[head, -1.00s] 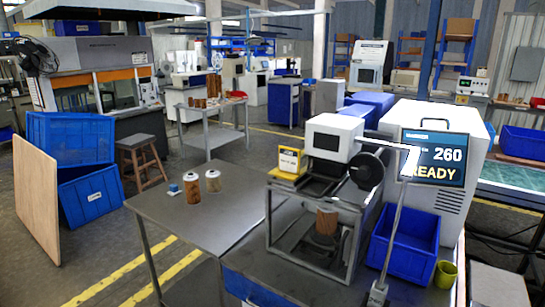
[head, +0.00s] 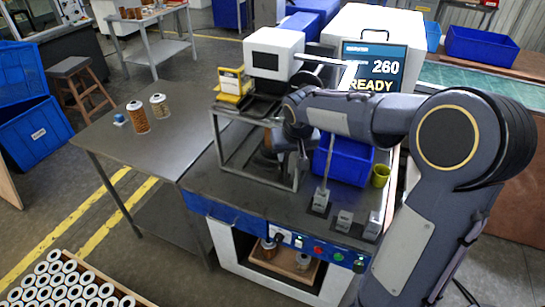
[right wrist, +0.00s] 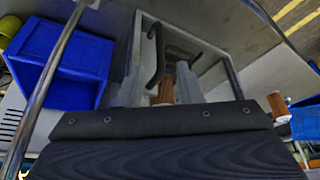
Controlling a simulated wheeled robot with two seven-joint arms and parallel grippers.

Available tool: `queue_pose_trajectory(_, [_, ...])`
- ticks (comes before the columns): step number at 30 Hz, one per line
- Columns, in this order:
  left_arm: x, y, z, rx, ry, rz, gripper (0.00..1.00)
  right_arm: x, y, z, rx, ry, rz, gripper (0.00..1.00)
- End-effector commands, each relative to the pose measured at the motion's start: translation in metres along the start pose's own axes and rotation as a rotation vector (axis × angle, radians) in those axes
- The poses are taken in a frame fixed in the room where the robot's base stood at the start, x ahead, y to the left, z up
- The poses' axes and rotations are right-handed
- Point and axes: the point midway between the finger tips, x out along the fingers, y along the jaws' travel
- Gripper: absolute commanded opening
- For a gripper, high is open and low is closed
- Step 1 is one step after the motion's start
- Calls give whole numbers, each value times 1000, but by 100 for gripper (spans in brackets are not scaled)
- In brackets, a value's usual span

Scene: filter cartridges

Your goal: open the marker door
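The marker is a white boxy head (head: 275,52) above an open metal frame (head: 222,140) on the workbench. A brown cartridge (right wrist: 165,91) stands inside the frame, partly hidden by my arm in the head view. My right arm reaches across the front of the frame. My right gripper (head: 297,142) is beside the frame, partly covered by its own wrist. In the right wrist view its two grey fingers (right wrist: 162,84) stand apart, with the cartridge seen between them. A black curved bar (right wrist: 155,58), perhaps a handle, lies beyond them; contact is unclear. My left gripper is out of view.
A blue bin (head: 340,160) and a thin metal post (head: 326,165) stand right of the frame, close to my right arm. A yellow cup (head: 380,176) is near. A screen (head: 373,68) reads 260 READY. Two cartridges (head: 138,117) stand on the left table.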

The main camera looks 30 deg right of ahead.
Motion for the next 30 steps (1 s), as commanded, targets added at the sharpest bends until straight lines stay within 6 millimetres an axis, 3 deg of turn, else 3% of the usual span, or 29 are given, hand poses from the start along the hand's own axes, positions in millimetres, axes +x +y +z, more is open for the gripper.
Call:
queue_pose_trajectory(15, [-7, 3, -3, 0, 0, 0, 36, 69, 1, 0, -2, -3, 5, 32])
queue_pose_trajectory(26, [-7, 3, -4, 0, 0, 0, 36, 78, 0, 0, -2, 0, 3, 32])
queue_pose_trajectory(30, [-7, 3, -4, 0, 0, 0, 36, 78, 0, 0, -2, -1, 3, 18])
